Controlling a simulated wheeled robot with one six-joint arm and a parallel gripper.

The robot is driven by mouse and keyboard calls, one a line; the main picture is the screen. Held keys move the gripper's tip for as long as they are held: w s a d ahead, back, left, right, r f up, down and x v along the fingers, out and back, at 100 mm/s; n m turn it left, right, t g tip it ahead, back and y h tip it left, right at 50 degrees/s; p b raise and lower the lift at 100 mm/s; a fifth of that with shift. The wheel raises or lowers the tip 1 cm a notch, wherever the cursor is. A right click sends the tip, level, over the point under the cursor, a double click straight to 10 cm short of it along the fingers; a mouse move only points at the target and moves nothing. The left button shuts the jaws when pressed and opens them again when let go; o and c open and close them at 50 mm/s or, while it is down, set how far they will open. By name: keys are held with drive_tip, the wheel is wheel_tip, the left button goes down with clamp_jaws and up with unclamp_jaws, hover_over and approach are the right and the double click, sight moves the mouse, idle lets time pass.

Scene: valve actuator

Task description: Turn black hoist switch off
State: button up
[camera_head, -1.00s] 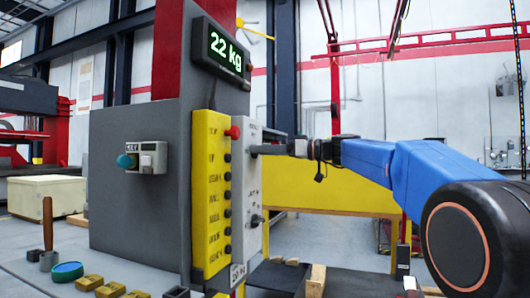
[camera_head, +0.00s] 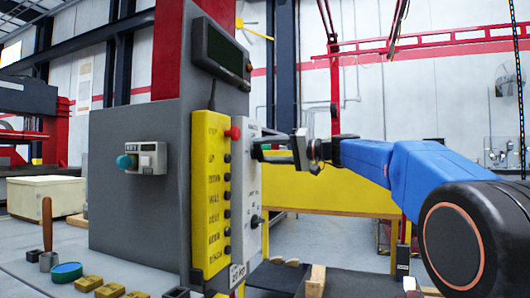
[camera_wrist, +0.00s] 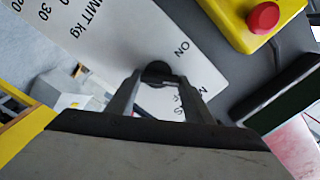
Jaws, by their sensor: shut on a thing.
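The black hoist switch (camera_wrist: 157,71) is a round knob on a pale panel (camera_wrist: 100,45) printed with "ON" and "LIMIT kg". In the head view the panel (camera_head: 245,190) is on the right side of the yellow button box. My gripper (camera_wrist: 160,80) has one finger on each side of the knob and is shut on it. In the head view my gripper (camera_head: 272,154) reaches the upper part of the panel from the right, and the knob is mostly hidden by the fingers. The exact knob angle is hard to tell.
A red button (camera_head: 233,133) tops the yellow button box (camera_head: 211,195), close to my gripper. A dark display (camera_head: 222,50) hangs above and is blank. A second black knob (camera_head: 257,221) is lower on the panel. Free space lies to the right.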

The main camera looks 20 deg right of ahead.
drive_tip(key=m, duration=0.6)
drive_tip(key=shift+w+d+f, duration=0.1)
drive_tip(key=shift+m, duration=0.3)
idle(0.3)
drive_tip(key=o, duration=1.1)
drive_tip(key=shift+c, duration=0.2)
drive_tip(key=shift+d, duration=0.1)
drive_tip(key=v, duration=1.7)
